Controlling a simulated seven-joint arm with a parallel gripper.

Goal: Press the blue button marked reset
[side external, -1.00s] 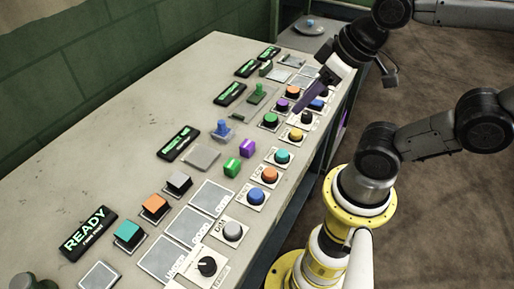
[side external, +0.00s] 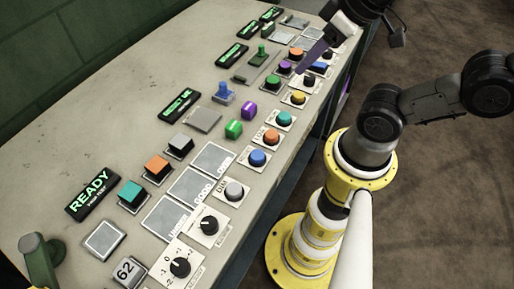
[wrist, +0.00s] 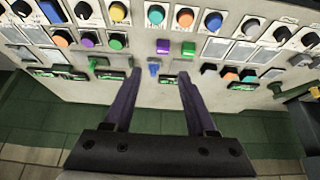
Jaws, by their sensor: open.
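A round blue button (side external: 257,158) sits on a pale square plate in the front row of the panel, between an orange button and a grey one. Its lettering is too small to read surely. It also shows at the top of the wrist view (wrist: 213,20), up and to the right of my fingertips. My gripper (wrist: 159,75) is open and empty, its two purple fingers apart around a blue lever in the picture. In the side view my gripper (side external: 300,70) hangs over the far part of the panel, away from the round blue button. Contact with the panel cannot be judged.
An orange button (side external: 271,136) and a grey button (side external: 234,190) flank the blue one. A blue square button (side external: 318,67) and an upright blue lever (side external: 223,92) are elsewhere on the panel. Black knobs (side external: 209,225) stand nearer the camera. The panel's back left (side external: 130,110) is bare.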

